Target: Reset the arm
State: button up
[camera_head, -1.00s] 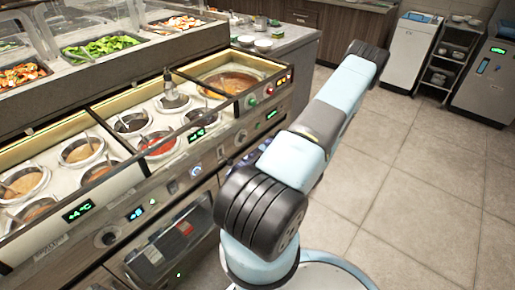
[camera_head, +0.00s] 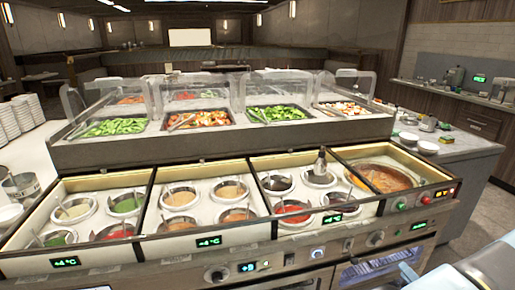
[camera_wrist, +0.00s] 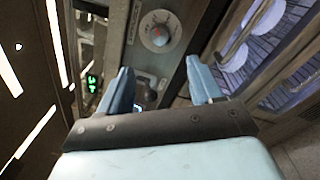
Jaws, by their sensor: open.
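My gripper (camera_wrist: 158,90) shows in the wrist view with its two blue-grey fingers spread apart and nothing between them. Beyond the fingers is the counter's front panel with a round knob (camera_wrist: 158,32) and a green display (camera_wrist: 92,84). In the head view only pale blue and dark parts of my arm (camera_head: 455,278) show at the bottom right corner. The gripper itself is outside the head view.
The sauce counter (camera_head: 290,245) with several round wells spans the front. A raised salad bar (camera_head: 215,148) with clear guards stands behind it. A grey side counter (camera_head: 450,145) is at the right. Stacked plates (camera_head: 15,118) stand at far left.

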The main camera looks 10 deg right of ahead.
jog(key=w+a+r+n+g+y, duration=0.5)
jog(key=a+r+n, duration=0.2)
jog(key=r+n, duration=0.25)
jog(key=w+a+r+n+g+y, duration=0.45)
jog(key=a+r+n, duration=0.4)
jog(key=r, duration=0.25)
jog(key=s+a+r+n+g+h, duration=0.3)
jog(key=a+r+n+g, duration=0.1)
jog(key=a+r+n, duration=0.45)
jog(key=s+a+r+n+g+h, duration=0.3)
jog(key=a+r+n+g+h, duration=0.1)
jog(key=a+r+n, duration=0.5)
jog(key=s+a+r+n+t+h, duration=0.4)
jog(key=s+r+n, duration=0.4)
jog(key=r+n, duration=0.2)
jog(key=shift+s+r+n+t+h, duration=0.25)
jog(key=shift+n+t+h, duration=0.15)
jog(key=shift+n, duration=0.25)
jog(key=shift+d, duration=0.15)
